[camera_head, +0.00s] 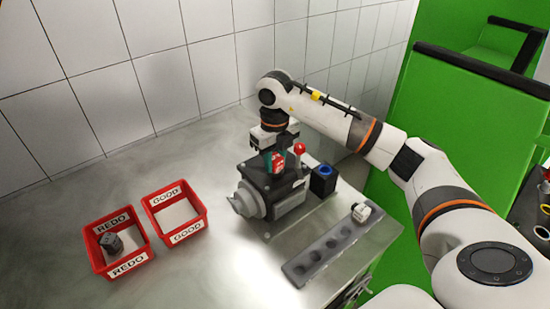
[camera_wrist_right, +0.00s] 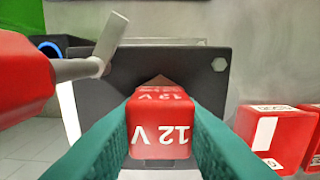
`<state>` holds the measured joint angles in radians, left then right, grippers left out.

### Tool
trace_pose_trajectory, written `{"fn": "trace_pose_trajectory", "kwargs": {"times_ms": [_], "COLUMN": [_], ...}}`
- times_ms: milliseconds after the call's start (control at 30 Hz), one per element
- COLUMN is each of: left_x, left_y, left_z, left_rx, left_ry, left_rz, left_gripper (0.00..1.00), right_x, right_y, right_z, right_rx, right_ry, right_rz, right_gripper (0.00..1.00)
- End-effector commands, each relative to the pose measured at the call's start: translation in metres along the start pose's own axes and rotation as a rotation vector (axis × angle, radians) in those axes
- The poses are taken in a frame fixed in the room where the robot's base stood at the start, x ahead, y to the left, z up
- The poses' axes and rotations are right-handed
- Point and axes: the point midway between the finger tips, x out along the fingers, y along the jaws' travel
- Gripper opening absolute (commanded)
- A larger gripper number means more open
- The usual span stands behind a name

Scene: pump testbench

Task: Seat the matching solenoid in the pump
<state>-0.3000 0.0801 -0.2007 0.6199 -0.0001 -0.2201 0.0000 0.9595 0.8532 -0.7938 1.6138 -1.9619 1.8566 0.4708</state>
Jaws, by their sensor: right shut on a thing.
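My right gripper (camera_head: 275,152) is above the dark pump (camera_head: 276,199) and points down at its top. Its teal fingers are shut on a red solenoid marked 12 V, which shows between them in the right wrist view (camera_wrist_right: 160,125). The solenoid's lower end is at or just above the pump's dark top plate (camera_wrist_right: 205,80); whether it touches or sits in an opening is hidden. A brown patch shows on the plate just behind the solenoid. My left gripper is out of view.
A red-knobbed lever (camera_head: 300,149) rises close beside the gripper. A black block with a blue ring (camera_head: 323,180) stands right of the pump. A grey holed rack (camera_head: 320,258) holds a white piece (camera_head: 361,211). Red REDO (camera_head: 128,265) and GOOD (camera_head: 187,232) bins stand left; REDO holds a grey part.

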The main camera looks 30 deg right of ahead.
Motion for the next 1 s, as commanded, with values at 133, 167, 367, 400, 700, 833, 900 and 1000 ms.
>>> {"fn": "trace_pose_trajectory", "kwargs": {"times_ms": [133, 167, 367, 400, 700, 833, 900, 1000], "left_x": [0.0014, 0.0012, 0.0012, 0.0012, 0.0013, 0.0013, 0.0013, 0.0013], "left_y": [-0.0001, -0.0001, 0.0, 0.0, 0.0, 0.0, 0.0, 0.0], "left_z": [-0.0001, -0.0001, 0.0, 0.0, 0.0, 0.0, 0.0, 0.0], "left_rx": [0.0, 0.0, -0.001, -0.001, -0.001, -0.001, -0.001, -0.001], "left_ry": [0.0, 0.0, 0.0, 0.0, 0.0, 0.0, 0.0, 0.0], "left_rz": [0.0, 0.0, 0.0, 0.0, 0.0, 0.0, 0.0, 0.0], "left_gripper": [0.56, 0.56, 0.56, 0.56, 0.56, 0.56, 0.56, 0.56], "right_x": [0.0016, 0.0015, 0.0015, 0.0015, 0.0021, 0.0021, 0.002, 0.0019], "right_y": [0.0002, 0.0002, 0.0001, 0.0002, 0.0001, 0.0001, 0.0, 0.0], "right_z": [-0.0001, -0.0001, -0.0001, 0.0, 0.0002, 0.0002, 0.0001, 0.0001], "right_rx": [0.0, 0.0, 0.0, 0.0, 0.0, 0.0, 0.0, 0.0], "right_ry": [0.001, 0.001, 0.0, 0.0, -0.001, -0.001, -0.001, -0.001], "right_rz": [0.0, 0.0, 0.0, 0.0, 0.0, 0.0, 0.0, 0.0], "right_gripper": [0.14, 0.14, 0.49, 0.55, 0.71, 0.74, 0.74, 0.74]}}
